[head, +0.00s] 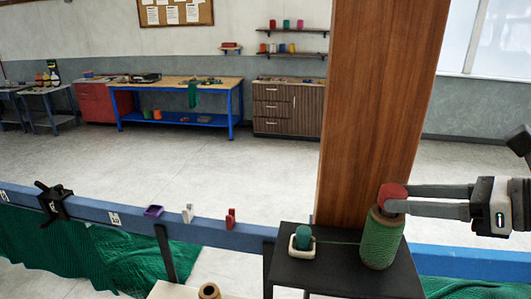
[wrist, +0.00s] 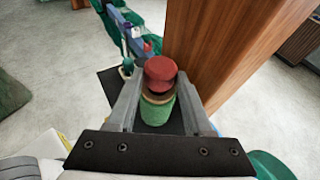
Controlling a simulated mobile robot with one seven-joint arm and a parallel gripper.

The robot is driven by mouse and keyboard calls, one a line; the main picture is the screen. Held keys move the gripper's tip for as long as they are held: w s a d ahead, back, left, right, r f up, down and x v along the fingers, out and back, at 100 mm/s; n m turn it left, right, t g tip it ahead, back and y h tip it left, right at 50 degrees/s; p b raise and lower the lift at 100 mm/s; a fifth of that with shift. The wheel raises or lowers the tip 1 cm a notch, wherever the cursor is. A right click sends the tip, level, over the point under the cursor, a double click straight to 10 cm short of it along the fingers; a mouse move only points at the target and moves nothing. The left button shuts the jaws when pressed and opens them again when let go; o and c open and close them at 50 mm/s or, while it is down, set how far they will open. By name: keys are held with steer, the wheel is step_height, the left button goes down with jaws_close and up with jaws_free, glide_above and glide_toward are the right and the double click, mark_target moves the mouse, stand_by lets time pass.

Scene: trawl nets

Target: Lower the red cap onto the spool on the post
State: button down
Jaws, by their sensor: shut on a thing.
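The red cap (head: 392,190) is between the fingertips of my gripper (head: 398,199), which is shut on it. In the wrist view the cap (wrist: 160,68) shows as a red disc with a darker part under it, between the two grey fingers (wrist: 158,86). The spool (head: 381,240), wound with green twine, stands upright on a black stand. The cap is right over the spool's top end; I cannot tell whether they touch. The spool also shows below the cap in the wrist view (wrist: 157,113). The post is hidden inside the spool and under the cap.
The black stand (head: 330,276) also holds a small green twine ball in a white holder (head: 301,240), with a strand running to the spool. A wooden column (head: 378,100) rises close behind. A blue rail (head: 100,212) with clips and green netting (head: 45,240) crosses the front.

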steer(key=shift+f, duration=0.45)
steer(key=shift+c, duration=1.1)
jaws_free()
steer(key=b+v, duration=0.2)
steer(key=v, duration=1.5)
steer(key=shift+d+r, duration=0.15)
steer(key=shift+r, duration=0.05)
steer(key=shift+s, duration=0.25)
